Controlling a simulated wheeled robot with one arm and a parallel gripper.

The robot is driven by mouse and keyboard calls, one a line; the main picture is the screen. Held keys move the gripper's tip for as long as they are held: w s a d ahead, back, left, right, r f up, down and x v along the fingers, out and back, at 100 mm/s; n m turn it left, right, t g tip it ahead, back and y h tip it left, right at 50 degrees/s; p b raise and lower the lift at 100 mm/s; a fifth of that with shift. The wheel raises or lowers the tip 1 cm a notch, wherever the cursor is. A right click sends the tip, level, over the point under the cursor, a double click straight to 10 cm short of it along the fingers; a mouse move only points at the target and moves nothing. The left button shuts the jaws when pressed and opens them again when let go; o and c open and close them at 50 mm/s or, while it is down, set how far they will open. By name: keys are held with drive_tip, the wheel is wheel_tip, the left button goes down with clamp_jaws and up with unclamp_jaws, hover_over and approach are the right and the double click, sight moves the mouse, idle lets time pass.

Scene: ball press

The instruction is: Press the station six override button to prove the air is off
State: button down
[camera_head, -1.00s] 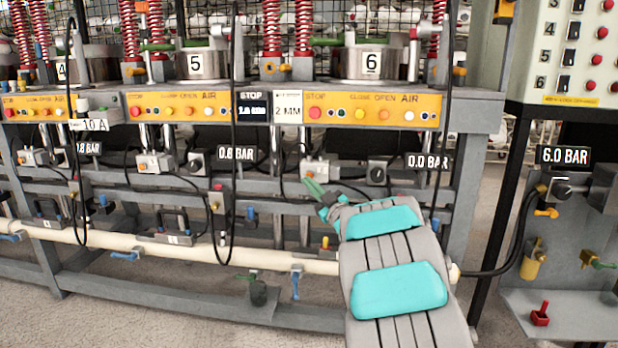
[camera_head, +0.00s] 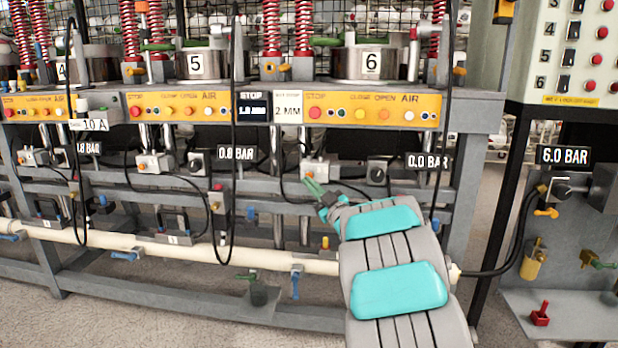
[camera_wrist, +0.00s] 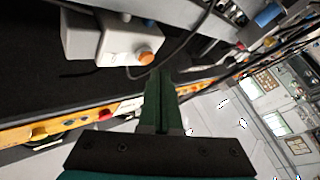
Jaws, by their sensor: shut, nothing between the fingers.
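Station six is the press with the "6" plate (camera_head: 371,62) at the right end of the bench. Below its yellow panel (camera_head: 372,111) is a small pale valve box (camera_head: 322,169) with an orange button (camera_head: 309,175). The wrist view shows the same box (camera_wrist: 92,40) with its orange button (camera_wrist: 146,58) at the right end. My gripper (camera_head: 307,181) has green fingers shut together and empty. Their tips are close to the button; in the wrist view (camera_wrist: 160,72) they appear just beside it. I cannot tell whether they touch. The station six readout (camera_head: 427,161) shows 0.0 BAR.
A black cable loops by the box and another hangs right of station six. A grey rail (camera_head: 400,199) and a cream pipe (camera_head: 290,260) run below. Station five (camera_head: 195,66) is to the left. A 6.0 BAR readout (camera_head: 565,155) stands at right.

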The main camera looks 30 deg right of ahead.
drive_tip(key=shift+w, duration=0.1)
drive_tip(key=shift+w+d, duration=0.2)
drive_tip(key=shift+w, duration=0.05)
idle(0.3)
drive_tip(key=shift+w+d+p, duration=0.25)
drive_tip(key=shift+w+p, duration=0.05)
drive_tip(key=shift+w, duration=0.05)
idle(0.8)
idle(0.4)
drive_tip(key=shift+s+a, duration=0.45)
drive_tip(key=shift+s, duration=0.3)
drive_tip(key=shift+s+a+b, duration=0.35)
drive_tip(key=shift+s+a, duration=0.35)
drive_tip(key=shift+s, duration=0.35)
drive_tip(key=shift+s+a+b, duration=0.3)
drive_tip(key=shift+s+a, duration=0.4)
drive_tip(key=shift+s, duration=0.3)
drive_tip(key=shift+r, duration=0.1)
